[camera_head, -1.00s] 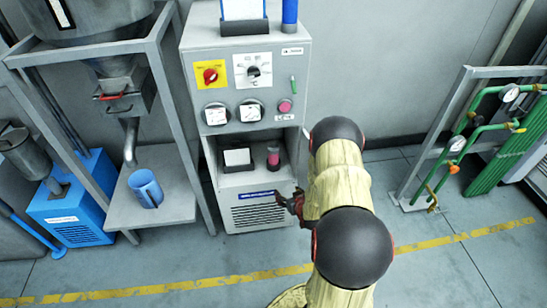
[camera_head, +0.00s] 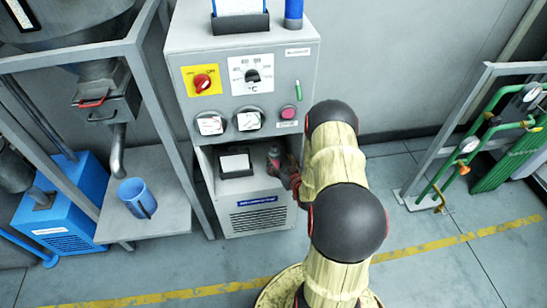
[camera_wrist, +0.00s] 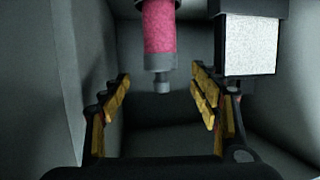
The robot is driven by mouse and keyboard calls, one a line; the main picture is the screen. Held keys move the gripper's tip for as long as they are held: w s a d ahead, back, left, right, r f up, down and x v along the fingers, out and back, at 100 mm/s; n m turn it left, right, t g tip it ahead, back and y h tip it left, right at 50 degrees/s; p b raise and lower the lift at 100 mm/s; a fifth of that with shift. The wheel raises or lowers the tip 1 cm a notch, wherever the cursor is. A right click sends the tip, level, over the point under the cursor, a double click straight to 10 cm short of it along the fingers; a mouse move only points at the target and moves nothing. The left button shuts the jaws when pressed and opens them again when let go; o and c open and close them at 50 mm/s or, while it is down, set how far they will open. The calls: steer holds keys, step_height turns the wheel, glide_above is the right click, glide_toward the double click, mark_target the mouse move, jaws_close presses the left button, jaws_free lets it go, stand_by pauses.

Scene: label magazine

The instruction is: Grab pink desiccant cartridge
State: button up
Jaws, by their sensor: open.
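The pink desiccant cartridge (camera_wrist: 160,28), a pink cylinder with a grey collar and a small grey tip, is in the recess of the grey cabinet. In the wrist view it lies beyond my gripper (camera_wrist: 161,82), roughly centred between the fingers, which are open and empty. In the head view the cartridge (camera_head: 274,153) shows small and dark, with my gripper (camera_head: 286,174) close beside it at the recess's right side. Part of the gripper is hidden by my arm there.
A dark holder with a white block (camera_head: 235,163) stands left of the cartridge in the recess; it appears right of it in the wrist view (camera_wrist: 249,45). The recess walls are close. Knobs and gauges (camera_head: 210,124) sit above. A blue cup (camera_head: 137,197) stands on the stand at left.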

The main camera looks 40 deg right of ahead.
mark_target(276, 155)
steer(key=b+x, duration=0.3)
steer(key=x, duration=0.3)
steer(key=shift+w+f, duration=0.15)
steer(key=shift+f, duration=0.15)
steer(key=shift+w+d+b, duration=0.15)
steer(key=shift+w+b, duration=0.15)
steer(key=shift+w, duration=0.15)
steer(key=c, duration=1.5)
jaws_close()
